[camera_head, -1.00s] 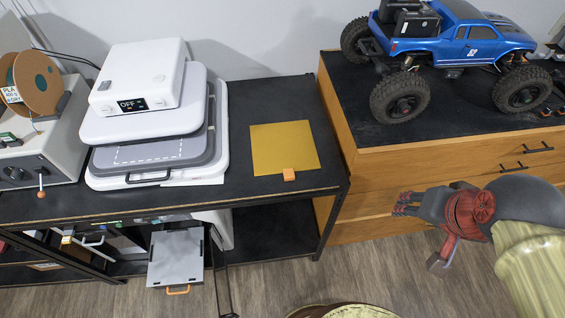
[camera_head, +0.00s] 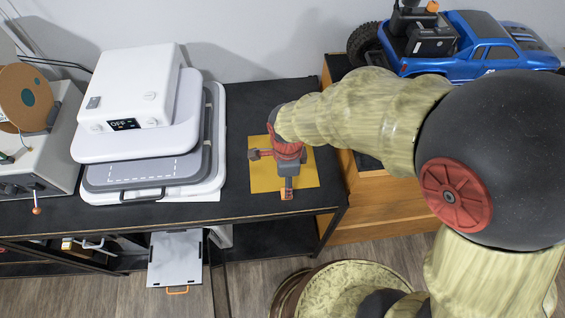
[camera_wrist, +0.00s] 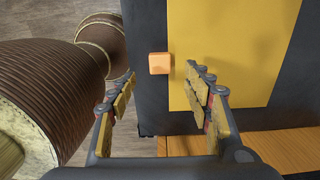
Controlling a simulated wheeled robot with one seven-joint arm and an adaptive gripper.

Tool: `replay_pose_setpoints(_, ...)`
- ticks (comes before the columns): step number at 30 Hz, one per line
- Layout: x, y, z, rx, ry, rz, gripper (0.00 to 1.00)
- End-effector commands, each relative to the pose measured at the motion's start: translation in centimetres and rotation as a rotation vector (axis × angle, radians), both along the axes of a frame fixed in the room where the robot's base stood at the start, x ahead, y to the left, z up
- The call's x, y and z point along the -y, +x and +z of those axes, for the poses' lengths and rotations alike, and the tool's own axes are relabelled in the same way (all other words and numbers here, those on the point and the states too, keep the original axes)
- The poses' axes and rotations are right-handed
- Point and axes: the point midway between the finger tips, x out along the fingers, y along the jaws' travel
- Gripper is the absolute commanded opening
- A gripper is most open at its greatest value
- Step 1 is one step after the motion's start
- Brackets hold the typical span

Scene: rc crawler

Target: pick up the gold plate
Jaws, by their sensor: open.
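The gold plate (camera_head: 265,178) lies flat on the black bench top, right of the white heat press. My arm covers part of it in the head view. In the wrist view the gold plate (camera_wrist: 225,50) fills the upper right, with a small orange tab (camera_wrist: 159,63) at its edge. My gripper (camera_head: 288,190) is over the plate's front edge in the head view. In the wrist view my gripper (camera_wrist: 160,85) is open and empty, with the orange tab between and beyond its two fingers. The height of the fingers above the tab is hard to tell.
The white heat press (camera_head: 140,120) stands close left of the plate. A wooden cabinet (camera_head: 385,200) is to the right, with a blue crawler truck (camera_head: 480,50) on top. A grey tray (camera_head: 175,258) with an orange handle sticks out below the bench.

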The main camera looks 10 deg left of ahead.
Motion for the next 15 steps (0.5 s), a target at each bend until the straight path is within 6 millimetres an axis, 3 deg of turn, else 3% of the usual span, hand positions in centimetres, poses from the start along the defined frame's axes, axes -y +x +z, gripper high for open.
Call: replay_pose_setpoints(15,0.1,-0.1,-6.3,-0.001,0.000,0.002,0.50)
